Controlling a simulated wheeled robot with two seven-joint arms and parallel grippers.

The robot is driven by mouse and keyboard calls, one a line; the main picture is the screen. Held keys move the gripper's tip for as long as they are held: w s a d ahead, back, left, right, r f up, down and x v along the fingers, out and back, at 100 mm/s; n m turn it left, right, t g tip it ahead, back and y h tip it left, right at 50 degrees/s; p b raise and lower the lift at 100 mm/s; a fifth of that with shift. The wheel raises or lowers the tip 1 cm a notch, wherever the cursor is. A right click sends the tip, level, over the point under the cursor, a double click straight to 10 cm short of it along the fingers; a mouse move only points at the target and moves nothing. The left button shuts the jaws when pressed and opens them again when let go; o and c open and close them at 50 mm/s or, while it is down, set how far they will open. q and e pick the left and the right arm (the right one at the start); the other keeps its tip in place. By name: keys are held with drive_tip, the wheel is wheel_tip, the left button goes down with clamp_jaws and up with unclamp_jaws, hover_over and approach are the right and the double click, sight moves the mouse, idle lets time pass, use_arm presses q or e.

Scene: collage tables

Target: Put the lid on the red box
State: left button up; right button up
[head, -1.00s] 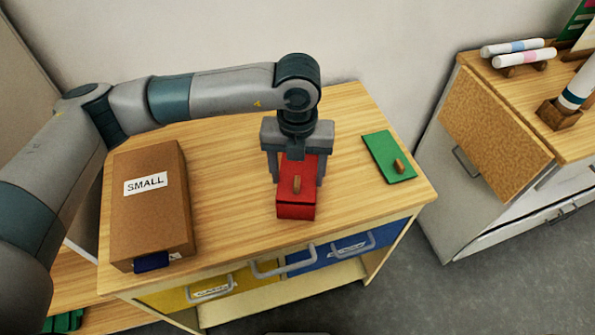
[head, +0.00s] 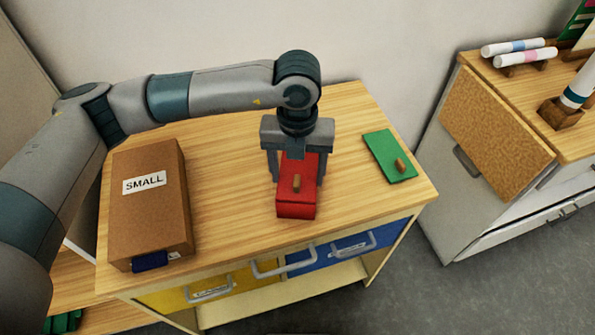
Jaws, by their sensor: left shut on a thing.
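The red box (head: 296,211) stands on the wooden table top near its front edge. The red lid (head: 297,170), with a small wooden knob, lies over the box and lines up with it. I cannot tell if the lid rests fully on the rim. My left gripper (head: 296,180) points down over it, with one finger on each side, shut on the red lid. The gripper's palm hides the lid's far end. My right gripper is not in view.
A brown box (head: 152,215) marked SMALL stands at the left of the table (head: 225,195). A green lid (head: 383,152) with a wooden knob lies at the right. A cabinet (head: 500,115) with markers (head: 525,55) stands further right, across a floor gap.

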use_arm(q)
drive_tip(key=shift+s+f, duration=0.25)
drive_tip(key=shift+f, duration=0.2)
drive_tip(key=o, duration=1.1)
drive_tip(key=shift+w, duration=0.2)
drive_tip(key=o, duration=0.4)
drive_tip(key=shift+r, duration=0.1)
drive_tip(key=shift+r, duration=0.25)
drive_tip(key=shift+r+p, duration=0.5)
drive_tip(key=shift+r, duration=1)
drive_tip(key=shift+r+p, duration=0.5)
drive_tip(key=shift+r, duration=1.4)
